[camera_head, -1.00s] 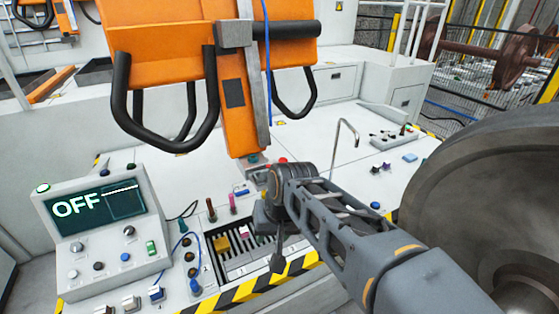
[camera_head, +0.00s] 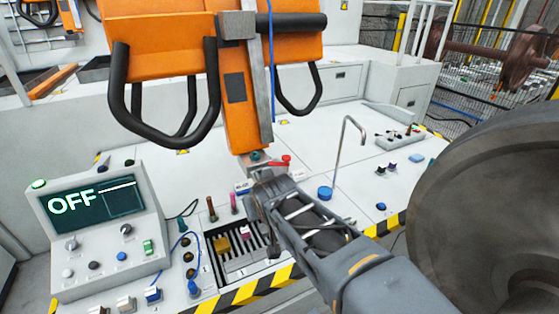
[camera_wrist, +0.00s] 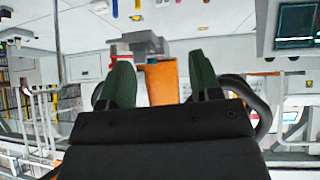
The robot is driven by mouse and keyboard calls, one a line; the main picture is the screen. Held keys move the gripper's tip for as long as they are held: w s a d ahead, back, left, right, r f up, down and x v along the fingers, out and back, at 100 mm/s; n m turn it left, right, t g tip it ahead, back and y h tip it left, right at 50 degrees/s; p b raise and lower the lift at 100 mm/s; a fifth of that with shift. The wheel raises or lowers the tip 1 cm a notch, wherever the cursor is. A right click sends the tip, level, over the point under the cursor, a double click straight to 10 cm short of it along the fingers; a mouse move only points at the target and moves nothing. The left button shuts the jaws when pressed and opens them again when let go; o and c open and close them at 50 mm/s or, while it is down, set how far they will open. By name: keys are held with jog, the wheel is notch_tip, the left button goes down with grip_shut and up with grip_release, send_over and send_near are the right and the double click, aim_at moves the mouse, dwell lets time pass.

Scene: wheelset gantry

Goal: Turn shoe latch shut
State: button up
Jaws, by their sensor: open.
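A small red lever (camera_head: 281,160), which looks like the shoe latch, sits at the foot of the orange column (camera_head: 238,105), beside a grey shoe block. It sticks out to the right; whether it is shut cannot be told. My gripper (camera_head: 262,178) is just below and in front of this foot in the head view, its fingers largely hidden by my wrist. In the wrist view my gripper (camera_wrist: 161,75) shows two dark green fingers spread apart, with nothing held. The orange column (camera_wrist: 162,82) and a grey block (camera_wrist: 140,46) appear beyond and between them.
A console with an OFF screen (camera_head: 95,198) stands at left. Black handles (camera_head: 165,140) hang from the orange unit. A bent metal rod (camera_head: 340,155) and a blue knob (camera_head: 325,193) stand right of my gripper. A large grey wheel (camera_head: 490,200) fills the right side.

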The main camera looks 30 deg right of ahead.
jog(key=w+d+f+m+t+h+b, duration=0.1)
jog(key=w+d+t+h+b, duration=0.15)
jog(key=d, duration=0.35)
jog(key=w+d+f+m+t+h+b, duration=0.1)
jog(key=w+d+f+t+b, duration=0.1)
jog(key=w+d, duration=0.25)
jog(key=n+t+y+b, duration=0.1)
jog(key=t+b, duration=0.2)
jog(key=t, duration=0.2)
send_near(288, 158)
jog(key=p+x, duration=0.2)
jog(key=x, duration=1)
jog(key=shift+w, duration=0.4)
jog(key=shift+c, duration=0.4)
jog(key=c, duration=0.8)
